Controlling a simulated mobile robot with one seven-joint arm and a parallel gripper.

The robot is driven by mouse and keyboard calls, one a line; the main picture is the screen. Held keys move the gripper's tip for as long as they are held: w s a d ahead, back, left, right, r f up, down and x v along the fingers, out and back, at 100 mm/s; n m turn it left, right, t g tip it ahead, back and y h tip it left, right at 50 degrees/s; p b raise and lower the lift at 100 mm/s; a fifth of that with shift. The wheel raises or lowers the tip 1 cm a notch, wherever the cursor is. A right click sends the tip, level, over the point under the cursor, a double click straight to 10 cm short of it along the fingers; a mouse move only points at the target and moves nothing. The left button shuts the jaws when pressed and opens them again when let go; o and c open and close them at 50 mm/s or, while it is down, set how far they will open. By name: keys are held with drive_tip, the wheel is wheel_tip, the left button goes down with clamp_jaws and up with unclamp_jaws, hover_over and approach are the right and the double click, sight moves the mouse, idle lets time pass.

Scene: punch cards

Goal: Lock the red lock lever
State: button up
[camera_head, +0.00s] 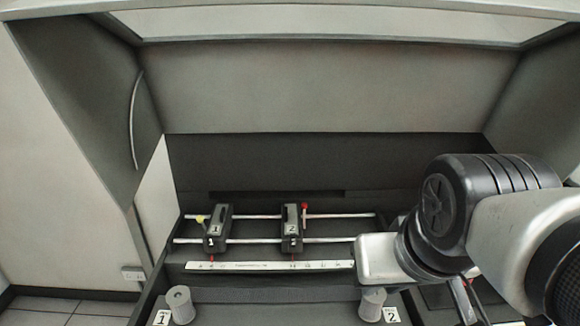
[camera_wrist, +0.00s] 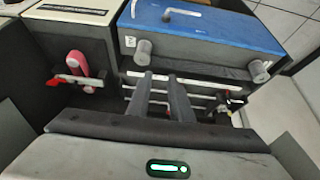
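In the head view, a small red knob (camera_head: 304,206) sits at the right of the black slider block marked 2 (camera_head: 292,227), which rides on two pale rails. It looks like the red lock lever and stands upright. A yellow knob (camera_head: 200,218) sits at the left of the block marked 1 (camera_head: 216,229). In the wrist view, my gripper (camera_wrist: 160,82) has its two dark fingers apart with nothing seen between them. The fingers reach toward the rails. My arm is right of the sliders in the head view, clear of the red knob; the fingertips are not clear there.
Two grey knobs stand in front, left (camera_head: 180,304) and right (camera_head: 371,304). A white scale strip (camera_head: 270,266) lies before the rails. A pink handle (camera_wrist: 80,63) and a red-and-white lever (camera_wrist: 70,80) show at left in the wrist view, beside a blue-topped panel (camera_wrist: 200,32).

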drive_tip(key=shift+w+r, duration=0.2)
drive_tip(key=shift+w, duration=0.15)
drive_tip(key=c, duration=0.3)
drive_tip(key=shift+n, duration=0.6)
drive_tip(key=w+r, duration=0.1)
drive_tip(key=w, duration=0.2)
drive_tip(key=w+a+r, duration=0.1)
drive_tip(key=w, duration=0.2)
drive_tip(key=w+r+b, duration=0.1)
drive_tip(key=w, duration=0.2)
drive_tip(key=shift+a+r, duration=0.15)
drive_tip(key=shift+r, duration=0.05)
clamp_jaws()
drive_tip(key=w+a+f+n+b, duration=0.1)
drive_tip(key=w+a+f, duration=0.2)
drive_tip(key=w, duration=1.3)
drive_tip(key=w+a+f+n+y+b, duration=0.1)
drive_tip(key=w+a+f, duration=0.3)
drive_tip(key=w, duration=1.1)
drive_tip(key=shift+w+a+n, duration=0.3)
drive_tip(key=shift+w+a, duration=0.05)
drive_tip(key=shift+a, duration=0.05)
